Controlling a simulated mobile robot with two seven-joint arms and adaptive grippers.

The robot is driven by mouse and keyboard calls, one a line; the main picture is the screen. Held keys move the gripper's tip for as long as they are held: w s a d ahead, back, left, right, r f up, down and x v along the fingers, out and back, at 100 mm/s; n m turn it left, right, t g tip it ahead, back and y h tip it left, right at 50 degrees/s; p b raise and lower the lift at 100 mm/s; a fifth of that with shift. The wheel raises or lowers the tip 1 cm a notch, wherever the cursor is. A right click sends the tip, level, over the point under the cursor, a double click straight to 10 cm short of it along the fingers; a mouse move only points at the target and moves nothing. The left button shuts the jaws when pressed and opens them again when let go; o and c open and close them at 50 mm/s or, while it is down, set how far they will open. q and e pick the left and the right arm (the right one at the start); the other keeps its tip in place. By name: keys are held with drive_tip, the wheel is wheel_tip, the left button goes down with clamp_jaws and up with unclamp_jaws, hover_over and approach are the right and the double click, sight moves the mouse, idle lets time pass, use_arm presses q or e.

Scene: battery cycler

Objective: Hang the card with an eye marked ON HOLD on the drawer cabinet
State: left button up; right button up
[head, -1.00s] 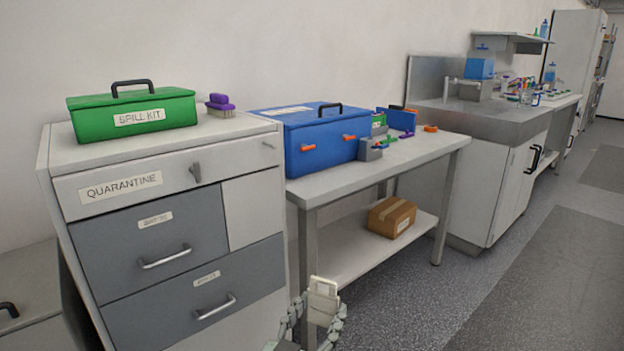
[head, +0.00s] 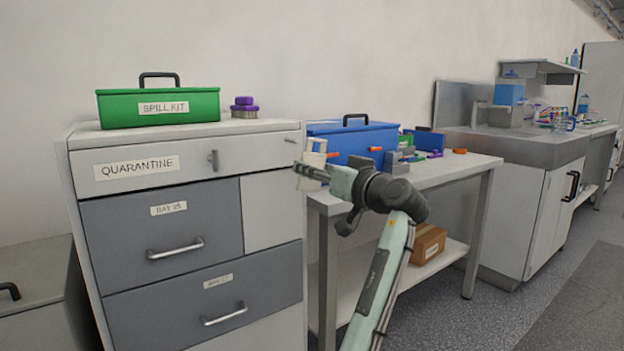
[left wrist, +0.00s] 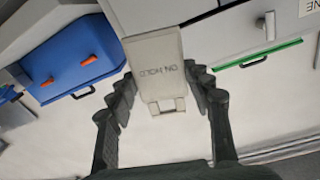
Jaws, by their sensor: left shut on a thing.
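The pale card marked ON HOLD (left wrist: 158,68) is in my left gripper (left wrist: 163,85). In the left wrist view its lettering is upside down, and a small eye shows at its lower end. In the head view the card (head: 316,150) is small, and my left gripper (head: 312,172) is shut on it, beside the right front edge of the drawer cabinet (head: 272,210). A metal hook (head: 213,160) sticks out of the cabinet's top drawer, to the left of the card. The hook (left wrist: 270,25) also shows at the upper right in the left wrist view. My right gripper is out of view.
A green spill kit box (head: 160,107) and a purple brush (head: 244,107) are on the cabinet top. A bench (head: 440,173) stands right of the cabinet, carrying a blue box (head: 345,145) behind my gripper. The space before the drawers looks clear.

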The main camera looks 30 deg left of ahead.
use_arm(q)
drive_tip(key=shift+s+a+r+n+g, duration=0.1)
drive_tip(key=shift+s+r+n+g, duration=0.1)
drive_tip(key=shift+r, duration=0.2)
drive_tip(key=shift+s+r+n+g, duration=0.1)
drive_tip(key=shift+r+g, duration=0.1)
drive_tip(key=shift+r, duration=0.15)
drive_tip(key=shift+a, duration=0.15)
approach(282, 160)
drive_tip(key=shift+a+r, duration=0.55)
drive_tip(key=shift+a, duration=0.6)
drive_tip(key=shift+w+a+f+p, duration=0.1)
drive_tip(key=shift+w+a+p, duration=0.2)
drive_tip(key=shift+w+a, duration=0.6)
drive_tip(key=shift+a, duration=0.2)
drive_tip(key=shift+w+a+f, duration=0.1)
drive_tip(key=shift+a+f, duration=0.1)
drive_tip(key=shift+f, duration=0.05)
drive_tip(key=shift+w+a+f+b, duration=0.1)
drive_tip(key=shift+a+f+b, duration=0.1)
drive_tip(key=shift+b, duration=0.1)
drive_tip(key=shift+a, duration=0.15)
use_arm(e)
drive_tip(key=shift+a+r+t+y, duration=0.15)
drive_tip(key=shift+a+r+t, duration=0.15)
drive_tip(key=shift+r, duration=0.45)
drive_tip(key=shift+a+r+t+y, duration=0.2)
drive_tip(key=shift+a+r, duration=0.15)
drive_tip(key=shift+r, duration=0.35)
